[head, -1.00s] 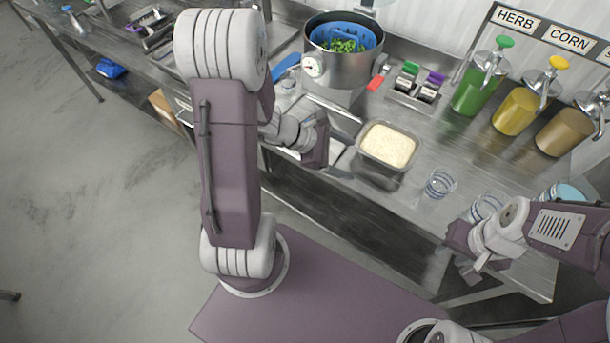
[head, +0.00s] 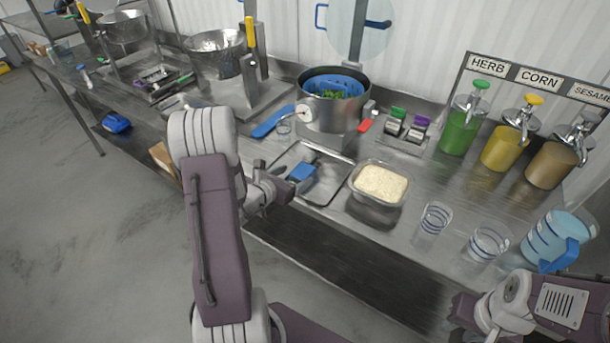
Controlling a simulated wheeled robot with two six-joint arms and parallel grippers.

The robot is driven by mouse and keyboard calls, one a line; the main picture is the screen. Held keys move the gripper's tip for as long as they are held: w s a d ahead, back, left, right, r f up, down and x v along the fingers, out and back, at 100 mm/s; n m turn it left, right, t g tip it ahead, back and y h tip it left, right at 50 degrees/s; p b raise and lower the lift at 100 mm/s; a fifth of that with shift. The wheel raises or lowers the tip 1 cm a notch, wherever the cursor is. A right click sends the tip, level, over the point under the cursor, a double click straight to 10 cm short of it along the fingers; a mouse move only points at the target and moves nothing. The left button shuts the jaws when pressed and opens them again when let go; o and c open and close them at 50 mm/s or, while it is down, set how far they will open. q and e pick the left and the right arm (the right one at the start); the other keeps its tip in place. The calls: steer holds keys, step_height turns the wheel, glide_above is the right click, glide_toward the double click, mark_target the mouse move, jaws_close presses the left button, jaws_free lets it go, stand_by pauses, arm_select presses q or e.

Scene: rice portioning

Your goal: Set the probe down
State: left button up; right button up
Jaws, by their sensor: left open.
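A blue object (head: 302,172), which may be the probe, lies in the shallow metal tray (head: 335,188) at the middle of the counter. It is too small to identify surely. My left gripper (head: 286,188) is open at the tray's left front edge, just left of the blue object. I cannot tell whether they touch. My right gripper (head: 462,312) is at the lower right, in front of the counter. Its fingers are not clear, and I see nothing held in it.
A pan of rice (head: 380,184) stands right of the tray, with a pot (head: 338,112) behind. Clear cups (head: 433,220) and a blue-handled jug (head: 545,240) stand at the right. Sauce pumps (head: 505,147) line the back right. A blue board (head: 272,121) lies left of the pot.

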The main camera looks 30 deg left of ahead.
mark_target(302, 172)
arm_select(q)
steer(key=shift+x, duration=0.75)
steer(key=shift+w+f, duration=0.1)
steer(key=shift+w, duration=0.35)
steer(key=shift+w+d+f+p, duration=0.1)
steer(key=shift+w+f+p, duration=0.2)
steer(key=shift+w, duration=0.3)
steer(key=p+x, duration=0.1)
steer(key=x, duration=0.2)
steer(key=shift+w, duration=0.45)
steer(key=shift+w+f, duration=0.25)
steer(key=shift+w, duration=0.1)
steer(key=shift+r, duration=0.1)
jaws_close()
arm_select(e)
steer(key=shift+s+r, duration=0.3)
steer(key=shift+r, duration=0.65)
